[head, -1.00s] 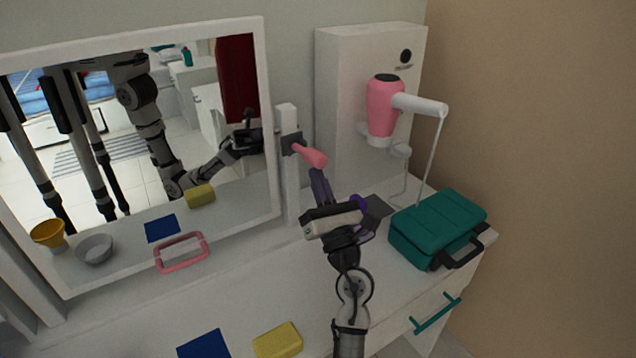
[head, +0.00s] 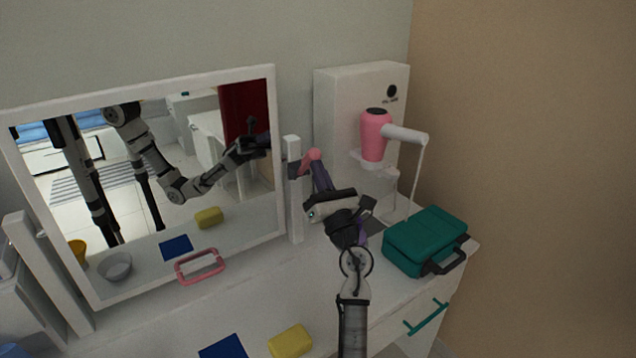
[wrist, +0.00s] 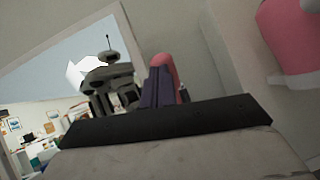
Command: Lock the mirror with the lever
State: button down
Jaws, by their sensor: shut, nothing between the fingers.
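The white-framed mirror (head: 150,180) stands upright at the back of the white dresser top, with a pink handle (head: 200,266) at its lower edge. Beside its right edge is a white post (head: 294,190) that bears the pink lever (head: 309,158). The lever points up and to the right. My gripper (head: 317,168) is shut and empty, its purple fingers against or just below the lever; contact is hard to tell. In the wrist view the lever (wrist: 164,62) shows just behind the fingers (wrist: 158,88), which partly hide it.
A pink hair dryer (head: 375,137) hangs on a white panel to the right. A teal case (head: 425,240) sits on the dresser right of my arm. A yellow sponge (head: 290,341) and a blue cloth (head: 223,347) lie in front of the mirror.

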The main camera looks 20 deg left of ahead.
jog(key=shift+w+a+r+p, duration=0.25)
jog(key=shift+w+r+p, duration=0.1)
jog(key=shift+r, duration=0.2)
jog(key=shift+w+a+r+p, duration=0.25)
jog(key=shift+r+p, duration=0.1)
jog(key=shift+r, duration=0.55)
